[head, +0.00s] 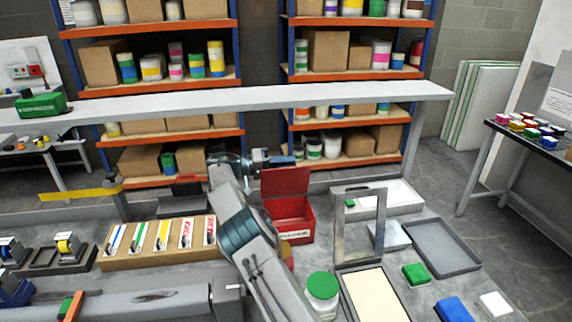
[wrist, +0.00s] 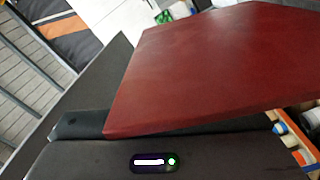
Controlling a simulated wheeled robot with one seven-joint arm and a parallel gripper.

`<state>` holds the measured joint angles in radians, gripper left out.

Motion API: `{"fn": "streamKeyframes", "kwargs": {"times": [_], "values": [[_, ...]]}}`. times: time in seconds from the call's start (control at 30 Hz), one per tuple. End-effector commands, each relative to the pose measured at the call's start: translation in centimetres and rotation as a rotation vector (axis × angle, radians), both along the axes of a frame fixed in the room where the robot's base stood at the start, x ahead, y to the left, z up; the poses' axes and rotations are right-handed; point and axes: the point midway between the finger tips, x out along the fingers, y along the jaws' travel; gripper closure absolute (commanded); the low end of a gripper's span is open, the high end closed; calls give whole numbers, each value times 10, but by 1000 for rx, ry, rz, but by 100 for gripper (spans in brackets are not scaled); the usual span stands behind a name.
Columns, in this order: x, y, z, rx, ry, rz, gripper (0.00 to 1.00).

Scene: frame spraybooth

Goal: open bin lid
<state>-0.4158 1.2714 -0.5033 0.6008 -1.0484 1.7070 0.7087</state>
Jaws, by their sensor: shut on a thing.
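A red bin (head: 291,226) stands on the workbench in the middle of the head view. Its red lid (head: 285,181) is swung up, standing roughly upright at the back of the bin, and the inside shows dark. My gripper (head: 284,160) is at the top edge of the lid and is shut on it. In the wrist view the lid (wrist: 215,65) fills much of the picture as a flat red panel, its lower edge against the dark gripper (wrist: 85,125). The exact contact of the fingertips is hidden.
A rack of colour-striped tools (head: 160,240) lies left of the bin. A grey upright frame (head: 339,225), a green-lidded jar (head: 322,290) and a grey tray (head: 440,247) stand to the right. A long white beam (head: 250,100) crosses behind, before the shelves.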

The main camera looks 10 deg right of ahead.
Motion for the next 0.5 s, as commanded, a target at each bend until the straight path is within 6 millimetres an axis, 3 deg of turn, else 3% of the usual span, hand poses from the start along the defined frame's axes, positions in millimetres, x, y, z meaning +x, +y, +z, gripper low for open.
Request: {"fn": "streamKeyframes", "kwargs": {"times": [0.47,0.5], "values": [[3,0,-3,1,33,0,100],[3,0,-3,1,33,0,77]]}}
